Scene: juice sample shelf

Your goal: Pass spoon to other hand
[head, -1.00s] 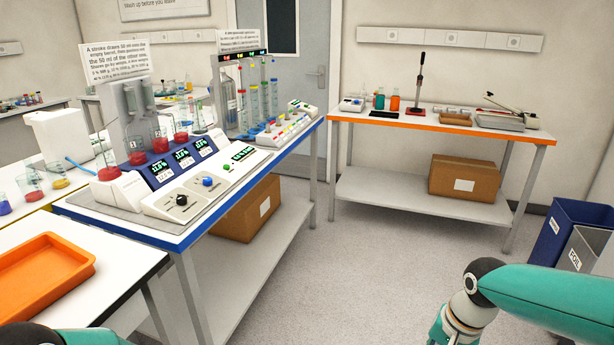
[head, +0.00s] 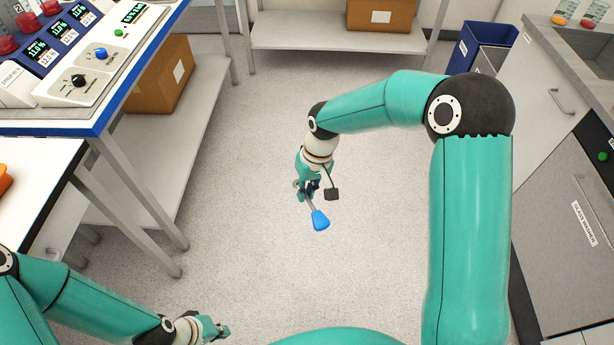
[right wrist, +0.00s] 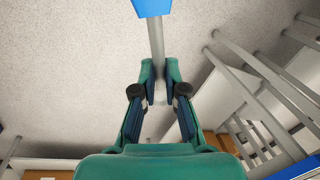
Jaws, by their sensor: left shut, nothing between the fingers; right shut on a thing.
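The spoon (head: 320,220) has a blue end and a grey shaft. My right gripper (head: 308,195) is shut on the shaft and holds it above the open floor, with the blue end pointing down and toward me. In the right wrist view the shaft (right wrist: 156,42) runs up from between the fingertips (right wrist: 159,75) to the blue end at the top edge. My left gripper (head: 222,330) is low at the bottom of the head view, apart from the spoon. It is small there, shut and empty.
A blue-edged bench (head: 110,125) with control panels stands at the left, beside a white table (head: 40,185). A grey cabinet (head: 570,200) stands at the right, with a blue bin (head: 485,45) behind it. Clear floor (head: 240,240) lies between them.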

